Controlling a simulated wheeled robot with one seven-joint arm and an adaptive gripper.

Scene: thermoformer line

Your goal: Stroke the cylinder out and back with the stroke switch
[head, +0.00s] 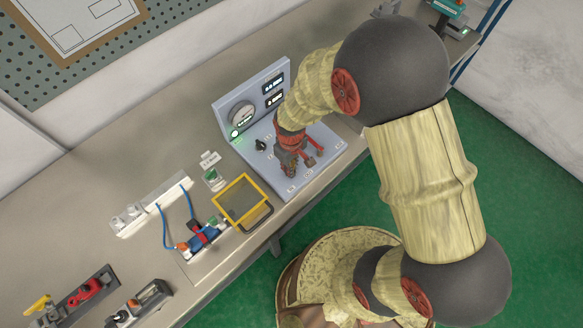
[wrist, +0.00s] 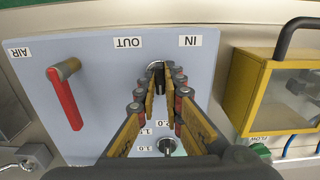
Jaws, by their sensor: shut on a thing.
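The stroke switch (wrist: 155,68) is a dark lever on the pale blue control panel (wrist: 100,60), near the OUT and IN labels. My gripper (wrist: 160,80) is shut on it, with the fingers either side; they hide much of it, so its tilt cannot be told. In the head view my gripper (head: 289,168) is down at the panel's front part. A red-handled lever (wrist: 65,97) stands by the AIR label, apart from my fingers. A blue and red device with blue tubes (head: 203,236), perhaps the cylinder, lies left of the panel; its rod position is unclear.
A yellow-framed clear guard (head: 240,200) stands close beside the panel; it also shows in the wrist view (wrist: 245,95). A dial knob (wrist: 167,146) sits behind my fingers. The panel's upright back bears a gauge (head: 241,114) and a green light. Red-handled tools (head: 84,292) lie far left.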

